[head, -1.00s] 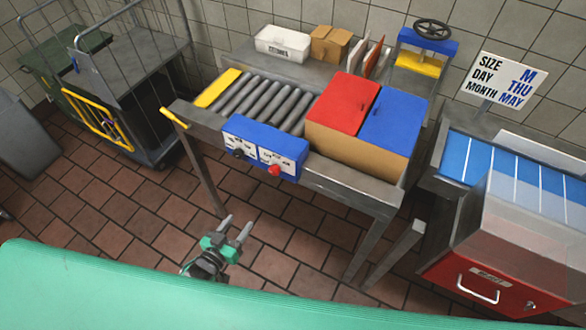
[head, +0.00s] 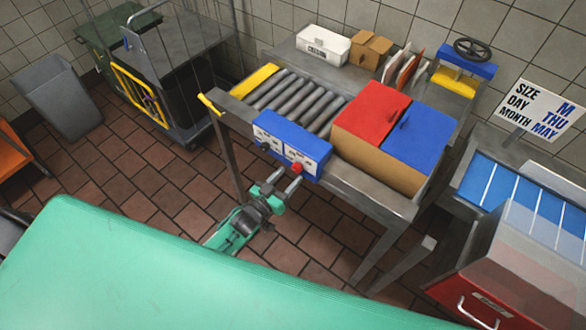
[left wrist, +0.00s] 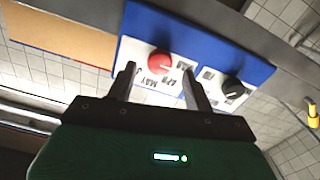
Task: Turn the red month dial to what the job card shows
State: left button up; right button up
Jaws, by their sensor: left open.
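The job card (head: 541,112) at the right reads SIZE M, DAY THU, MONTH MAY. The red month dial (head: 297,167) sits on the white front of the blue control box, right of a black dial (head: 264,146). In the left wrist view the red dial (left wrist: 158,60) has the labels MAY and APR beside it; its setting cannot be told. My left gripper (head: 285,175) is open just in front of the box. In the left wrist view its fingers (left wrist: 158,75) lie either side of the red dial; contact cannot be told. My right gripper is not in view.
The blue control box (head: 262,125) is fixed to the front of the roller table (head: 375,192). A bin with red and blue lids (head: 370,105) stands on the table's right. A red drawer unit (head: 470,290) is at lower right. Open tiled floor (head: 150,195) lies to the left.

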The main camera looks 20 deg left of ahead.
aim_at(295, 170)
pick_arm(q)
jog(key=shift+p+x, duration=0.3)
jog(key=shift+x, duration=1.35)
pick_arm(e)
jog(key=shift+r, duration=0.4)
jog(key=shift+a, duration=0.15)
pick_arm(q)
jog(key=shift+c, duration=0.6)
jog(key=c, duration=0.9)
jog(key=shift+o, duration=0.2)
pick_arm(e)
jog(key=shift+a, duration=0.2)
